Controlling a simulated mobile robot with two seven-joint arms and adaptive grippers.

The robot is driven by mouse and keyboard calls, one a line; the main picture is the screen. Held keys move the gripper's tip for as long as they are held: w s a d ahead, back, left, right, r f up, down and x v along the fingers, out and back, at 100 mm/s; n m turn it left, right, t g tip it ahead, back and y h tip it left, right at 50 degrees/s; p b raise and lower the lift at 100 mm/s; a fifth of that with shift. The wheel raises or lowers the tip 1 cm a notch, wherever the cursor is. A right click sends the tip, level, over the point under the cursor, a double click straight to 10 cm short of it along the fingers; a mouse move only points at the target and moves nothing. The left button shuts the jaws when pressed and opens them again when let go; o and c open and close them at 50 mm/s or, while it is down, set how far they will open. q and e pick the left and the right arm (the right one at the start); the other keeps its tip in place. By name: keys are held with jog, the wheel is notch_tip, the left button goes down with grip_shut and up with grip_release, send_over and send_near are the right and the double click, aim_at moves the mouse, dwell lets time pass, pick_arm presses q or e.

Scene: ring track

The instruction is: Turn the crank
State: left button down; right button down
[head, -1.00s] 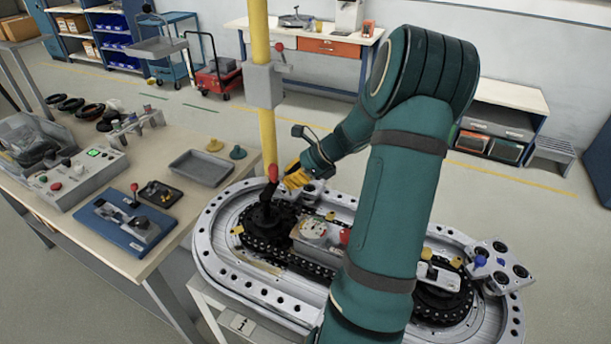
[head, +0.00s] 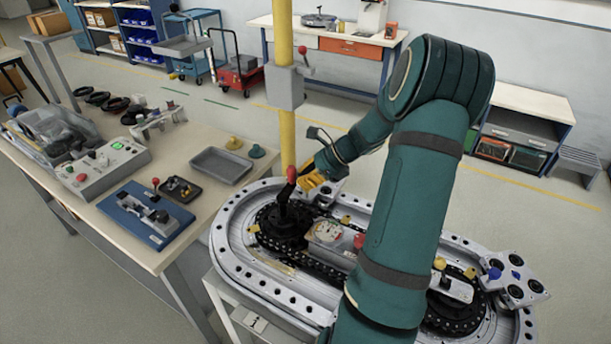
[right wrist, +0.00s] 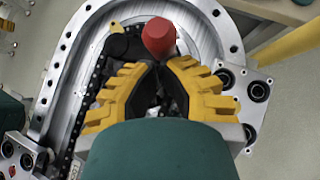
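The crank (head: 284,208) is a dark upright arm on the black hub at the left end of the ring track, topped by a red knob (head: 291,173). In the right wrist view the red knob (right wrist: 158,36) is just past my fingertips, with the dark crank arm (right wrist: 125,44) to its left. My right gripper (head: 305,181) has yellow fingers and is close beside the knob, on its right. In the right wrist view the fingertips (right wrist: 159,64) come together at the knob's near edge. I cannot tell whether they touch it. My left gripper is not in view.
The oval metal ring track (head: 228,238) carries a black chain and small fittings. A yellow post (head: 288,130) with a grey box stands just behind the crank. A workbench (head: 200,205) with a control box (head: 100,168) and grey tray (head: 221,166) is at left.

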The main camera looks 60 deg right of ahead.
aim_at(294, 172)
jog(key=shift+w+d+n+g+y+p, duration=0.15)
jog(key=shift+w+n+g+y+p, duration=0.8)
jog(key=shift+n+p, duration=0.9)
jog(key=shift+w+y+p, duration=0.2)
jog(key=shift+y+p, duration=0.05)
jog(key=shift+p, duration=0.15)
jog(key=shift+w+n+g+y+p, duration=0.5)
jog(key=shift+w+n+g+p, duration=0.15)
jog(key=shift+n+p, duration=0.25)
dwell(1.2)
dwell(0.4)
